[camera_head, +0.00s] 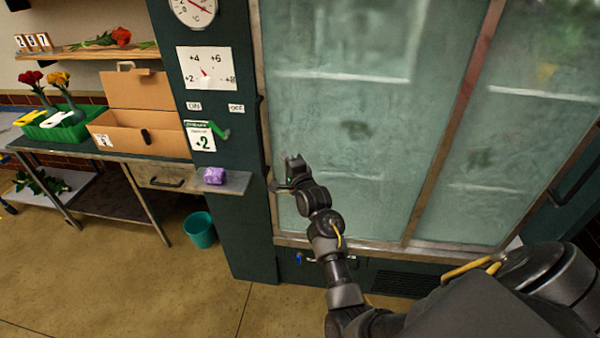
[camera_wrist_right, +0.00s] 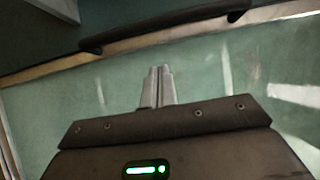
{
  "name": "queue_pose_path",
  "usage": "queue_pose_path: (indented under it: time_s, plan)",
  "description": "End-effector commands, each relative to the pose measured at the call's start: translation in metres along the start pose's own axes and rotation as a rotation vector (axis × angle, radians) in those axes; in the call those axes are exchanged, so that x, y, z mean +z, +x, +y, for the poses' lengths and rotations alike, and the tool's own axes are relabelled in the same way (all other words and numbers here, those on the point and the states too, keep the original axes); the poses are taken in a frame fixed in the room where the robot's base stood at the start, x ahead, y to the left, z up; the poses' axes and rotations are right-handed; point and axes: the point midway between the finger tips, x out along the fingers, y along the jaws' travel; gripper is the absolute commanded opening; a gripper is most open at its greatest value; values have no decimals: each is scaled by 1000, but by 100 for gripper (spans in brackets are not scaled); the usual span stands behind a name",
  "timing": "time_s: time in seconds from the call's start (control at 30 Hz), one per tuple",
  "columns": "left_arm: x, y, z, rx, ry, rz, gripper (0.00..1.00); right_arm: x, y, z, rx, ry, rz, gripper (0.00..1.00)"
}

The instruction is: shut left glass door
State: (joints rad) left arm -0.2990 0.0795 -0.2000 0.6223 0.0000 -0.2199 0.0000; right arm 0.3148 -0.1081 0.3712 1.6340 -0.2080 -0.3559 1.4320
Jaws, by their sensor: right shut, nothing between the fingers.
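The left glass door (camera_head: 345,120) is a tall, fogged greenish panel in a metal frame, right of the dark green cabinet column. It looks flush or nearly flush with the cabinet front; I cannot tell whether a small gap remains. A dark bar handle (camera_head: 263,135) runs along its left edge. My right gripper (camera_head: 291,162) is shut and empty, in front of the glass just right of the handle. In the right wrist view the closed fingertips (camera_wrist_right: 158,72) point at the glass (camera_wrist_right: 210,75), with the dark handle (camera_wrist_right: 165,29) beyond them. My left gripper is not in view.
A work table with a cardboard box (camera_head: 140,120) and green tray (camera_head: 60,130) stands left. A teal bin (camera_head: 200,230) is on the floor. The right glass door (camera_head: 520,120) adjoins.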

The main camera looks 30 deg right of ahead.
Motion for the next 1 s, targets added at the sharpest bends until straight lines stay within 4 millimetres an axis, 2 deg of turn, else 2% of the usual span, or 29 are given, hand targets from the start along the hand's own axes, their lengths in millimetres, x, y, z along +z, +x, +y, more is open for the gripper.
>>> queue_pose_path:
  time_s: [0.03, 0.2, 0.4, 0.83, 1.0]
  plan:
    - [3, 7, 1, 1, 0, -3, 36, 0, -12, 4, -2, -1, 1, 0]
    - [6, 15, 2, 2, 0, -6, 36, -1, -42, 3, -1, -1, 3, 0]
    - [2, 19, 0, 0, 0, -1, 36, -1, -63, 1, -1, 0, 2, 0]
    - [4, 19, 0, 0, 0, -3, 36, 0, -66, 0, 0, -8, 1, 0]
    - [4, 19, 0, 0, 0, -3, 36, -2, -65, -1, -11, -165, 8, 0]
